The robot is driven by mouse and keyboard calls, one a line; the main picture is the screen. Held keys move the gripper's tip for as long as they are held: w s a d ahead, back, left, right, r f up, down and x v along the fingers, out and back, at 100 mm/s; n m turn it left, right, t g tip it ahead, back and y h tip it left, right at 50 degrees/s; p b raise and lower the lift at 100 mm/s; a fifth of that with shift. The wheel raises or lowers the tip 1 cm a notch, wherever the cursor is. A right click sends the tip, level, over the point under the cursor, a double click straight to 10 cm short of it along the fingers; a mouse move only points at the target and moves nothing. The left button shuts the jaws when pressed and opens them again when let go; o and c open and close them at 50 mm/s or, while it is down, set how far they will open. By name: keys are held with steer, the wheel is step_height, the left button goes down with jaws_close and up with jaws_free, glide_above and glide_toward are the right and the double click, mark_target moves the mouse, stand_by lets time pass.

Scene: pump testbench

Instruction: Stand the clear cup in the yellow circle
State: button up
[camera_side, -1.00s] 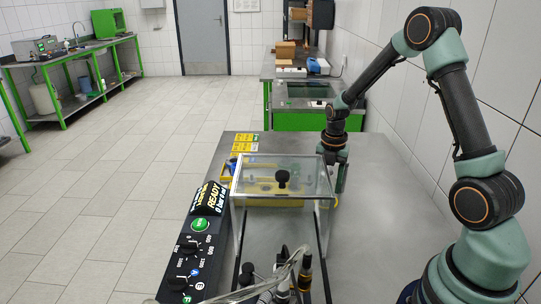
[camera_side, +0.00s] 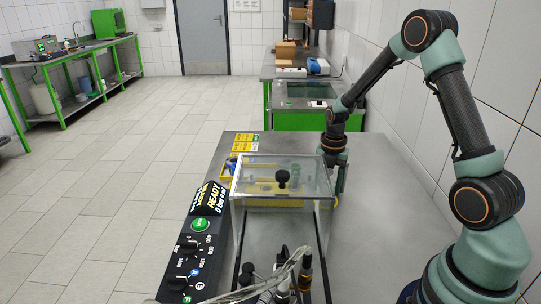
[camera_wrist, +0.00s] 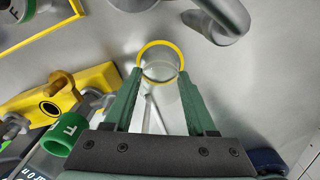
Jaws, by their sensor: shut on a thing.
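My gripper (camera_wrist: 161,75) is shut on the clear cup (camera_wrist: 160,73), with one green finger on each side of it. The cup is see-through and its outline is faint. The yellow circle (camera_wrist: 160,42) shows as a ring around the cup's far end in the wrist view. I cannot tell whether the cup's base touches the surface. In the side view my gripper (camera_side: 340,183) points down at the right side of the clear box. The cup is not distinct there.
A clear box with a black knob (camera_side: 282,178) stands left of my gripper. In the wrist view a yellow bracket (camera_wrist: 60,93) and a green cap (camera_wrist: 66,133) lie left, and a grey pipe (camera_wrist: 222,14) is above. The bench right of my gripper (camera_side: 385,200) is clear.

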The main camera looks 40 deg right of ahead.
steer(key=shift+f, duration=0.1)
stand_by(0.7)
steer(key=o, duration=1.5)
steer(key=shift+c, duration=0.2)
step_height(320, 180, up, 7)
